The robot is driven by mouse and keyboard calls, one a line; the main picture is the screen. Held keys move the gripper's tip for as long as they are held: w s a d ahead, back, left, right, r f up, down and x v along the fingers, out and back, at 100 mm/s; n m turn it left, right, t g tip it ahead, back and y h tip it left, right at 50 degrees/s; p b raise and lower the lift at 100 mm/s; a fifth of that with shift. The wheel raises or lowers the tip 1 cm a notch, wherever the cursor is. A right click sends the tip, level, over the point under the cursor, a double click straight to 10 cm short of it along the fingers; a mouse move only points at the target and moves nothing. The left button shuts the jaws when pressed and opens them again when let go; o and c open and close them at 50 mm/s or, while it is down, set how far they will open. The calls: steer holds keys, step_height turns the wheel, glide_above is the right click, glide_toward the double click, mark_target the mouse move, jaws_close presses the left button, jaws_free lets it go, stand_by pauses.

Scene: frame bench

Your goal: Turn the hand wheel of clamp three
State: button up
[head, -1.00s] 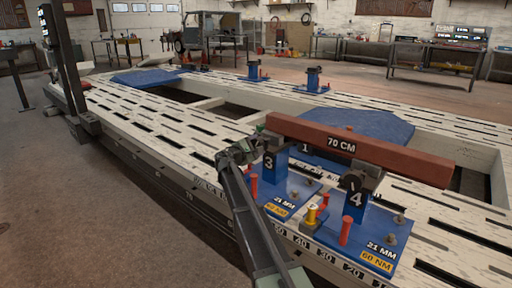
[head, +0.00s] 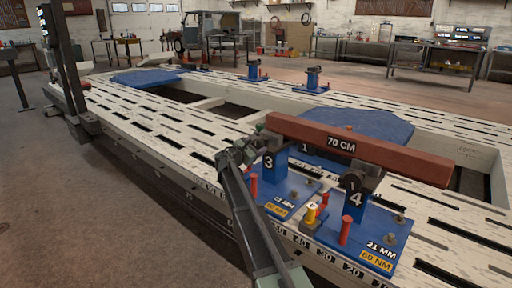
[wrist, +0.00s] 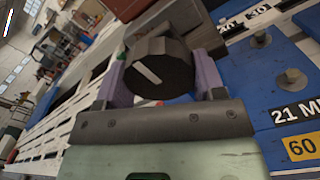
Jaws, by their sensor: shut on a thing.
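Clamp three (head: 268,162) is a blue post marked 3 on a blue base plate at the near side of the frame bench. Its hand wheel (wrist: 158,72) is a dark, faceted knob with a white line on its face, tilted in the wrist view. My gripper (wrist: 160,80) is shut on the wheel, with one purple finger on each side of it. In the head view, my gripper (head: 246,150) is at the left of clamp three's post and hides most of the wheel.
Red pins (head: 345,230) and a yellow-orange piece (head: 311,214) stand near the posts. The slotted bench (head: 150,118) has large openings. Bare floor lies left.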

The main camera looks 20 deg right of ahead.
steer(key=o, duration=0.9)
steer(key=shift+o, duration=0.2)
steer(key=v, duration=1.1)
steer(key=shift+d, duration=0.1)
